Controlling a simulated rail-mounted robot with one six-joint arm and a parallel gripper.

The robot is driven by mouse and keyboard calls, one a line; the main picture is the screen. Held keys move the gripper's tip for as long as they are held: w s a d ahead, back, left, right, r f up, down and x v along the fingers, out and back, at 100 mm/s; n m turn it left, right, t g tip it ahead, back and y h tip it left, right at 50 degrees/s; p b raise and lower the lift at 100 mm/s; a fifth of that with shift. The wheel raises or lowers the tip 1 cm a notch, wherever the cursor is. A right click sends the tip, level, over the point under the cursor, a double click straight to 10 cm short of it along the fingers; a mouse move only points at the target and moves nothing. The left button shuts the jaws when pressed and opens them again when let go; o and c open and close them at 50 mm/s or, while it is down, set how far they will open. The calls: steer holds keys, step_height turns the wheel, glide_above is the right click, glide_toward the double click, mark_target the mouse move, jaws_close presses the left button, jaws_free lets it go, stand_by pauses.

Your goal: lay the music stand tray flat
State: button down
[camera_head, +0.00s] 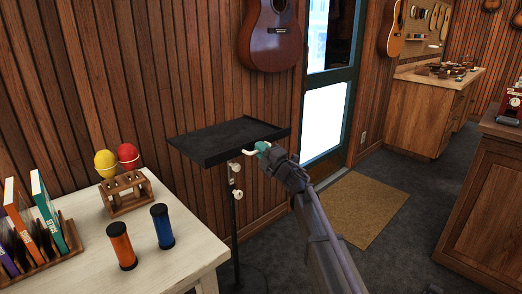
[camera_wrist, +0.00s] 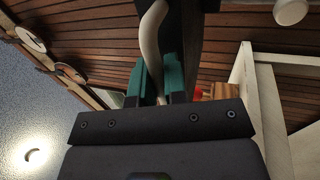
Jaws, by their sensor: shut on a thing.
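The black music stand tray (camera_head: 229,140) sits on top of its dark pole (camera_head: 236,240) beside the wood wall. In the head view the tray looks close to level, with its broad top face showing. My gripper (camera_head: 262,148) is at the tray's right front corner, with green fingertips shut on a white curved handle (camera_head: 250,152). In the wrist view the handle (camera_wrist: 152,40) runs between the green fingers (camera_wrist: 157,85), in front of a dark part of the stand. White knobs (camera_head: 235,180) show on the pole under the tray.
A white table (camera_head: 165,225) at the left holds a maraca rack (camera_head: 126,193), an orange shaker (camera_head: 121,246), a blue shaker (camera_head: 162,226) and a book rack (camera_head: 40,260). A guitar (camera_head: 270,36) hangs above the tray. Carpet and a tan mat (camera_head: 360,208) lie open at right.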

stand_by(0.4)
steer(key=c, duration=1.2)
jaws_free()
steer(key=shift+r, duration=0.1)
steer(key=b+v, duration=0.3)
steer(key=v, duration=0.8)
steer(key=shift+w, duration=0.15)
